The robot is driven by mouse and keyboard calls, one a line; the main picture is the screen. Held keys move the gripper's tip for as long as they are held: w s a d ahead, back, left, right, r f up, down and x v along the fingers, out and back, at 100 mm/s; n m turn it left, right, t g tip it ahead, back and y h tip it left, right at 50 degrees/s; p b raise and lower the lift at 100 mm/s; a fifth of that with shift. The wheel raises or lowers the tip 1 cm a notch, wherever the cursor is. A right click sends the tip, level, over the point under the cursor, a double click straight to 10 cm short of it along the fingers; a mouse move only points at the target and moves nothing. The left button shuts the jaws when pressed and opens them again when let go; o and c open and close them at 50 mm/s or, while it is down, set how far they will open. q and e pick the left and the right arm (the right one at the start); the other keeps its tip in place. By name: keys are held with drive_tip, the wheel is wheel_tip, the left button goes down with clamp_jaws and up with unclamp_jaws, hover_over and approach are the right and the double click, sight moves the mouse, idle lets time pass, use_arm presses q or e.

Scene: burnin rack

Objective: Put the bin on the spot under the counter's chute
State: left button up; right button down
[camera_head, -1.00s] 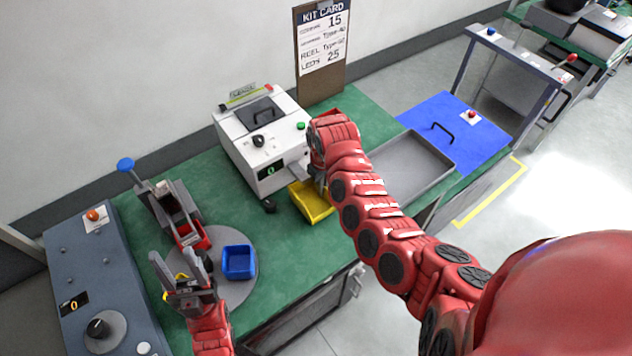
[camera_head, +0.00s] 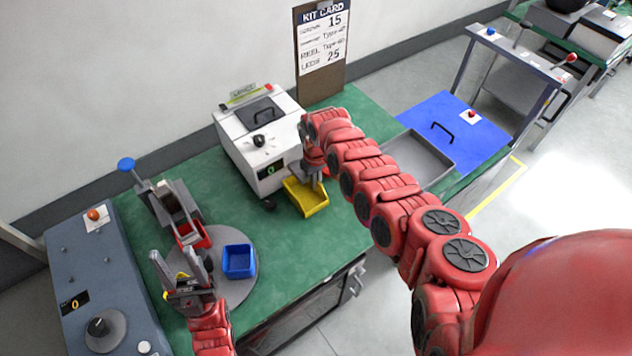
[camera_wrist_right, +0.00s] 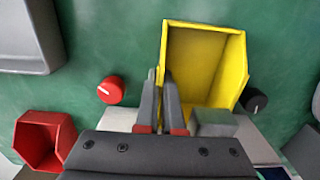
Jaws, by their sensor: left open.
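The yellow bin (camera_head: 306,199) stands on the green bench just in front of the white counter (camera_head: 262,140), whose display reads 0. The counter's chute area is mostly hidden behind my right arm. My right gripper (camera_head: 313,172) is at the bin's rim. In the right wrist view, the right gripper's fingers (camera_wrist_right: 160,84) lie close together on either side of one side wall of the yellow bin (camera_wrist_right: 205,65), shut on it. The bin's inside looks empty.
A blue bin (camera_head: 238,261) sits on the round plate (camera_head: 232,292), with a red bin (camera_head: 196,237) behind it. A grey tray (camera_head: 425,158) lies right of my right arm, near a blue mat (camera_head: 455,130). The wrist view also shows a red bin (camera_wrist_right: 45,140) and red knob (camera_wrist_right: 110,90).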

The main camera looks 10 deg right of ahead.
drive_tip(key=shift+f, duration=0.25)
drive_tip(key=c, duration=1.3)
unclamp_jaws()
drive_tip(key=shift+r, duration=0.1)
drive_tip(key=shift+r, duration=0.35)
wheel_tip(320, 180, up, 11)
drive_tip(key=b, duration=0.2)
drive_tip(key=shift+b, duration=0.4)
drive_tip(key=shift+r, duration=0.3)
